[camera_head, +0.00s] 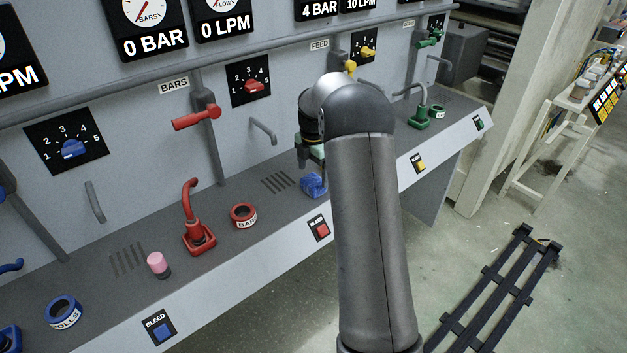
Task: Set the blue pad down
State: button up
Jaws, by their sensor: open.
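The blue pad (313,185) appears as a crumpled-looking blue piece on the dark grey bench top, near its front edge and just left of my arm. My gripper (309,160) points down above it, partly hidden behind my own wrist and forearm. The gripper is open, and the blue pad shows just below it. I cannot tell whether the fingers touch the pad, and the pad's right side is close to my arm's outline.
The bench (215,262) also carries a red ring (243,217), a red valve fitting (198,238), a pink-topped cylinder (157,264) and a blue ring (64,311). A green fitting (419,117) stands right of my arm. A slotted vent (277,182) lies left of the pad.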

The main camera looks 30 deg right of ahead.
aim_at(313, 180)
notch_tip(313, 180, up, 8)
jog(key=s+a+r+m, duration=0.4)
jog(key=s+a+m, duration=0.5)
jog(key=s+a, duration=0.5)
jog(key=s+a+f+m, duration=0.2)
jog(key=s+m, duration=0.3)
jog(key=s, duration=0.6)
jog(key=s+a+f+m, duration=0.3)
jog(key=s+m, duration=0.3)
jog(key=s, duration=0.5)
jog(key=shift+s+f+m, duration=0.15)
jog(key=shift+f+m, duration=0.15)
jog(key=shift+a, duration=0.1)
